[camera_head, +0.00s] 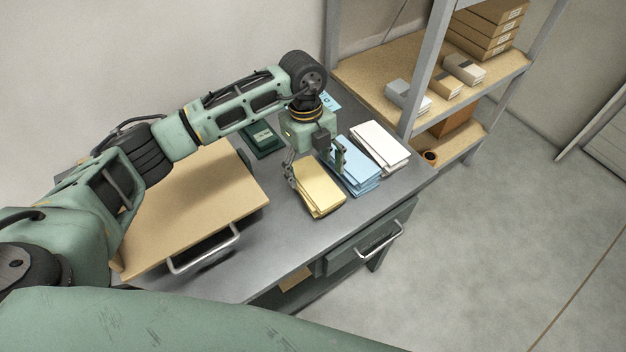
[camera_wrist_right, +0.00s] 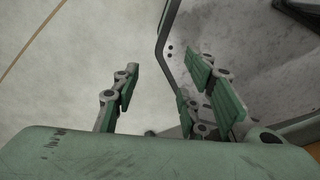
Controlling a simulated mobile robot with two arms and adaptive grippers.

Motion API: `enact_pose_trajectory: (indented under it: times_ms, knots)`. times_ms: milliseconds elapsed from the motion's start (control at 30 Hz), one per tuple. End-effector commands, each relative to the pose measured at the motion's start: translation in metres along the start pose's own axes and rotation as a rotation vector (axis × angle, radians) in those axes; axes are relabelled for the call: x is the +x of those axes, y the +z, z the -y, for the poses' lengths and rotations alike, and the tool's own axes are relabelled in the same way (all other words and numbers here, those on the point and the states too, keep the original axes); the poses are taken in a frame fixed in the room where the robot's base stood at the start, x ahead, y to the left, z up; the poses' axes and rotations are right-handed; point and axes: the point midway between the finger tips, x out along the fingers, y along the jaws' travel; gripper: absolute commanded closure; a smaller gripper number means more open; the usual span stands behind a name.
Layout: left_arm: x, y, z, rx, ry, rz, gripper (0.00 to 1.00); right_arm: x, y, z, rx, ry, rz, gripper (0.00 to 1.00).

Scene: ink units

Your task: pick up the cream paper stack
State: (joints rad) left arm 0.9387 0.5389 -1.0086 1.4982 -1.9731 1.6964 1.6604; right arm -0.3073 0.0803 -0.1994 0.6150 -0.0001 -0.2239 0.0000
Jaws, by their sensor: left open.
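The cream paper stack (camera_head: 320,192) lies on the grey workbench (camera_head: 276,252), near its front edge, to the left of the other stacks. My left gripper (camera_head: 317,171) is open over the back part of the cream stack. One finger shows at the stack's left side and the other near the gap between the cream and blue stacks. I cannot tell whether the fingers touch the paper. My right gripper (camera_wrist_right: 165,85) shows in the right wrist view with its fingers apart, empty, over bare floor; the cream stack is not in that view.
A light blue paper stack (camera_head: 365,179) sits just right of the cream one, then a white stack (camera_head: 379,147). A wooden board (camera_head: 190,200) with a metal handle covers the bench's left side. A dark green box (camera_head: 264,139) stands behind. A shelf (camera_head: 380,72) rises at the back right.

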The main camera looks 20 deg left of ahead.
Motion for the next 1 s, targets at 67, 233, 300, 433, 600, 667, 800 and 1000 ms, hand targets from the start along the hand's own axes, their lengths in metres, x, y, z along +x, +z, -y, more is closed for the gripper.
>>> enact_pose_trajectory:
  times_ms: [67, 233, 300, 433, 600, 667, 800, 1000]
  knots:
    - [0.009, 0.000, -0.003, -0.002, 0.005, -0.003, 0.23, -0.009, 0.004, 0.001, -0.001, -0.001, 0.006, 0.60]
    - [0.036, 0.002, -0.003, 0.000, 0.003, -0.004, 0.23, -0.016, 0.000, 0.000, -0.002, -0.001, 0.000, 0.60]
    - [0.042, 0.003, -0.002, -0.001, 0.001, -0.002, 0.23, -0.016, -0.005, 0.000, -0.002, 0.000, -0.007, 0.60]
    - [0.046, 0.003, -0.002, 0.001, 0.000, -0.002, 0.23, -0.016, -0.015, -0.002, -0.002, 0.001, -0.022, 0.60]
    - [0.046, 0.003, -0.002, 0.001, 0.000, -0.002, 0.25, -0.016, -0.018, -0.002, -0.002, 0.002, -0.027, 0.60]
    - [0.046, 0.003, -0.002, 0.001, 0.000, -0.002, 0.30, -0.016, -0.017, -0.002, -0.002, 0.002, -0.026, 0.60]
    - [0.046, 0.003, -0.002, 0.001, 0.000, -0.002, 0.43, -0.016, -0.015, -0.002, -0.001, 0.002, -0.023, 0.60]
    - [0.046, 0.003, -0.002, 0.001, -0.001, -0.002, 0.60, -0.016, -0.011, -0.001, -0.001, 0.001, -0.016, 0.60]
